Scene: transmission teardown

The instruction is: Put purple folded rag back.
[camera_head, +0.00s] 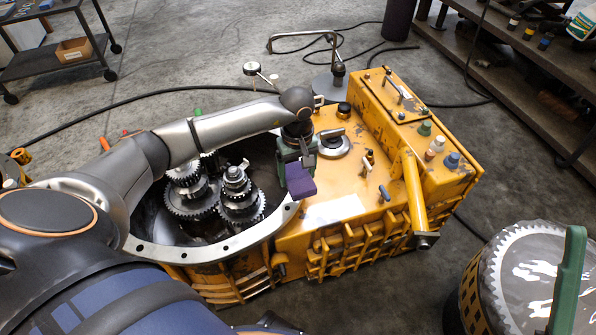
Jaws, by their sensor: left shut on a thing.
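The purple folded rag (300,182) is in the middle of the head view, at the tip of my left gripper (299,165). My left arm reaches in from the left across the open gear housing, and its gripper points down, shut on the rag. The rag is near the rim of the opening and the flat yellow top of the transmission housing (318,181). I cannot tell whether the rag touches the surface. My right gripper is not in view.
Exposed gears (240,195) sit in the open housing left of the rag. A white sheet (333,210), a round metal part (333,143) and small bottles (435,147) are on the yellow top. A drum with a toothed disc (520,270) stands at lower right. A cart (60,60) stands upper left.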

